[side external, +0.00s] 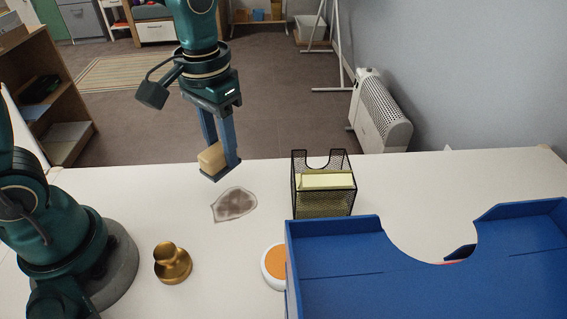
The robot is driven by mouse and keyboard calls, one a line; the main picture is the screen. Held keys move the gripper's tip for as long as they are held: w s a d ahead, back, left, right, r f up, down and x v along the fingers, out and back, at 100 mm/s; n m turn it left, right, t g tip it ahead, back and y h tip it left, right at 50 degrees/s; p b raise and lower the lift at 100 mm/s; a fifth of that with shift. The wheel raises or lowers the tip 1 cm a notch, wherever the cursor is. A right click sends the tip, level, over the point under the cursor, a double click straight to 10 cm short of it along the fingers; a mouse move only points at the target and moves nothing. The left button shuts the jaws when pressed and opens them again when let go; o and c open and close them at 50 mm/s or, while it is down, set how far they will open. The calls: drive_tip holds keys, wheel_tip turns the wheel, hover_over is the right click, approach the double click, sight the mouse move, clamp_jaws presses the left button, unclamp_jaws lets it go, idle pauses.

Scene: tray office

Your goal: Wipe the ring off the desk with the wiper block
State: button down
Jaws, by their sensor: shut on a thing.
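The ring is a grey-brown, irregular stain (234,204) on the white desk (130,196). My gripper (226,174) is shut on the wiper block (211,158), a tan block between its two blue fingers. It holds the block above and a little behind the stain, at the stain's upper left in the side view. The block appears clear of the desk, though its underside is partly hidden by a finger.
A black mesh holder (323,205) with yellow paper stands right of the stain. A blue tray (340,262) fills the front right. A white-rimmed orange round item (272,268) sits beside the tray. A brass knob-shaped object (172,263) stands front left. Desk around the stain is clear.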

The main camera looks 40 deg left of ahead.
sight(200, 154)
drive_tip(key=shift+m, duration=0.3)
drive_tip(key=shift+w+d+f, duration=0.6)
drive_tip(key=shift+f, duration=0.95)
drive_tip(key=shift+w+d+f, duration=0.55)
drive_tip(key=shift+w+f, duration=0.1)
drive_tip(key=shift+f, duration=0.85)
drive_tip(key=shift+w+d+f, duration=0.6)
drive_tip(key=shift+f, duration=0.95)
drive_tip(key=shift+s+a+r, duration=0.15)
drive_tip(key=shift+a+r, duration=0.05)
drive_tip(key=shift+a, duration=0.05)
drive_tip(key=shift+s+a+f, duration=0.25)
drive_tip(key=shift+s+a, duration=2.4)
drive_tip(key=shift+s+d, duration=0.2)
drive_tip(key=shift+s, duration=0.1)
drive_tip(key=shift+d, duration=0.25)
drive_tip(key=shift+w+d, duration=2.7)
drive_tip(key=shift+w, duration=0.05)
drive_tip(key=shift+d, duration=0.3)
drive_tip(key=shift+s+d, duration=0.2)
drive_tip(key=shift+s, duration=0.15)
drive_tip(key=shift+s+a, duration=0.5)
drive_tip(key=shift+a, duration=0.2)
drive_tip(key=shift+s+a, duration=2.35)
drive_tip(key=shift+s, duration=0.05)
wheel_tip(200, 154, up, 2)
drive_tip(key=shift+w+r, duration=0.1)
drive_tip(key=shift+r, duration=0.1)
drive_tip(key=shift+d+r, duration=0.1)
drive_tip(key=shift+r, duration=2.7)
